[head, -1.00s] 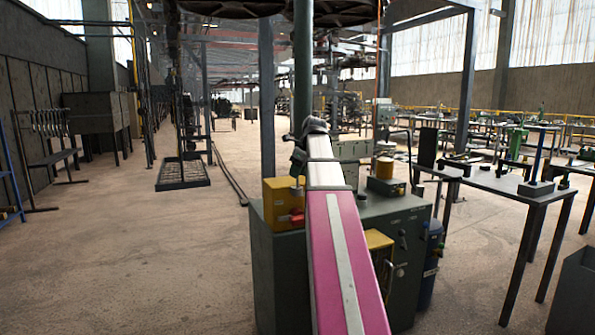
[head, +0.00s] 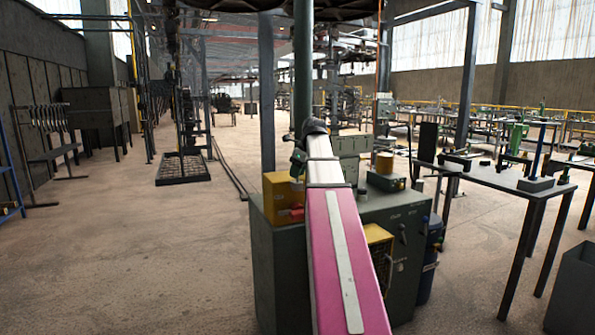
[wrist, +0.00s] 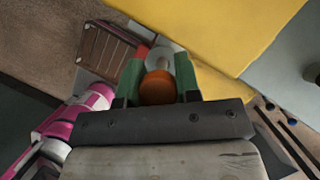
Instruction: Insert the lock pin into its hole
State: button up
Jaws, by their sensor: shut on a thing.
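My gripper (wrist: 158,74) has green fingers and is shut on an orange round-topped piece, which looks like the lock pin (wrist: 157,89). Just beyond it, a pale grey round part (wrist: 158,61) shows between the fingertips. Whether the pin touches that part, and where its hole is, I cannot tell. A yellow box (wrist: 225,35) lies close beyond and to the right in the wrist view. In the head view the yellow box (head: 279,187) stands on a dark green cabinet (head: 278,250), with a red part (head: 297,212) at its side. My arm hides most of my gripper there.
An orange-brown cylinder (head: 384,162) sits on a small green box (head: 386,182) at the cabinet's right. A blue gas bottle (head: 429,260) stands beside the cabinet. A dark table (head: 495,178) with tools is at right. The floor at left is open.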

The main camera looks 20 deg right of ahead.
jog(key=shift+f, duration=0.7)
jog(key=o, duration=1.1)
jog(key=shift+c, duration=0.2)
jog(key=v, duration=1)
jog(key=shift+r, duration=0.4)
jog(key=shift+s, duration=0.2)
